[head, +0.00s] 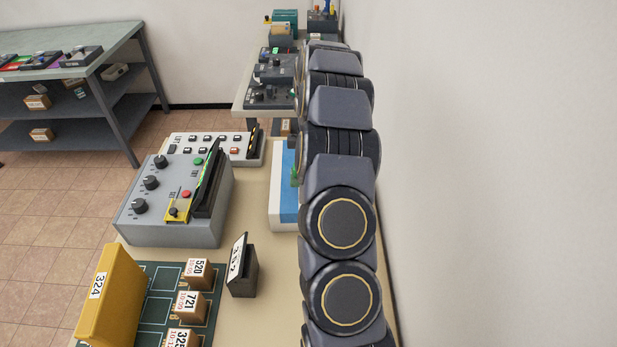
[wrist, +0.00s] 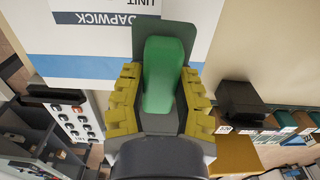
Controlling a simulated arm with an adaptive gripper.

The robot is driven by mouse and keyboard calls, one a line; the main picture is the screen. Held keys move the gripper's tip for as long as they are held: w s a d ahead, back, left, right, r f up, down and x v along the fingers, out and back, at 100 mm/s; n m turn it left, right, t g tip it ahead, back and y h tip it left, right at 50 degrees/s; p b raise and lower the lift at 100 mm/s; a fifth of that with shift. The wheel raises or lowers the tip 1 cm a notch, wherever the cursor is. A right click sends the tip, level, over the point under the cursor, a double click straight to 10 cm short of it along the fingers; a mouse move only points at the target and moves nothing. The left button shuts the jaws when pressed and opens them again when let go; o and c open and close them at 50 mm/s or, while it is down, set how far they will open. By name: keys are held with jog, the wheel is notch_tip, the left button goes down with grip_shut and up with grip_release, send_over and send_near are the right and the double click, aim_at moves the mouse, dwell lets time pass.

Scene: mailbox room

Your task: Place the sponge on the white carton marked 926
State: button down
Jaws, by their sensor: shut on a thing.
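A green block with a darker green layer, which looks like the sponge (wrist: 163,70), is held between the yellow fingers of my gripper (wrist: 162,98) in the wrist view. A sliver of green also shows beside my arm in the head view (head: 294,177). Beyond the sponge is a white carton with a blue band (wrist: 75,68), printed "UNIT" and "DAPWICK"; no 926 is readable. In the head view this carton (head: 283,213) stands on the bench, partly hidden behind my arm. I cannot tell whether the sponge touches it.
A grey control box (head: 180,220) with knobs is left of the carton, and a white button panel (head: 215,146) is behind it. A black labelled block (head: 242,270), small numbered boxes (head: 192,305) and a yellow block (head: 112,295) are nearer. A wall runs along the right.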

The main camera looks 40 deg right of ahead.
jog(key=shift+w+d+f, duration=0.2)
jog(key=shift+f, duration=1.7)
jog(key=shift+f, duration=0.15)
jog(key=c, duration=0.9)
grip_release()
jog(key=shift+o, duration=0.2)
